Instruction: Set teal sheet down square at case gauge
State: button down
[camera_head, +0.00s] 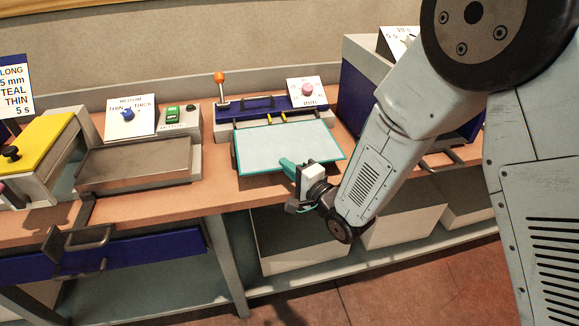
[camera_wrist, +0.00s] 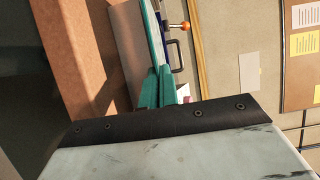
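The teal sheet (camera_head: 275,146) is a pale blue panel with a teal rim, roughly flat in front of the middle station. In the wrist view the sheet (camera_wrist: 153,24) shows nearly edge-on, running away from my teal fingers. My gripper (camera_head: 287,164) is at the sheet's front edge and appears shut on it; the fingers (camera_wrist: 158,86) are close together around it. Behind the sheet is a blue-barred unit (camera_head: 250,106) with small gold stops, likely the case gauge. The sheet hides most of the surface below it, and I cannot tell whether it touches.
An orange-knobbed lever (camera_head: 219,78) and a dial panel (camera_head: 307,92) stand behind the sheet. A grey metal plate (camera_head: 135,160) lies to the left, with a yellow-lidded box (camera_head: 38,140) beyond. A blue-sided machine (camera_head: 357,85) stands to the right. White bins (camera_head: 297,240) sit under the bench.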

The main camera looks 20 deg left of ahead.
jog(key=shift+a+f, duration=0.1)
jog(key=shift+f, duration=0.25)
jog(key=shift+f, duration=0.1)
jog(key=c, duration=1.7)
grip_release()
jog(key=v, duration=1.2)
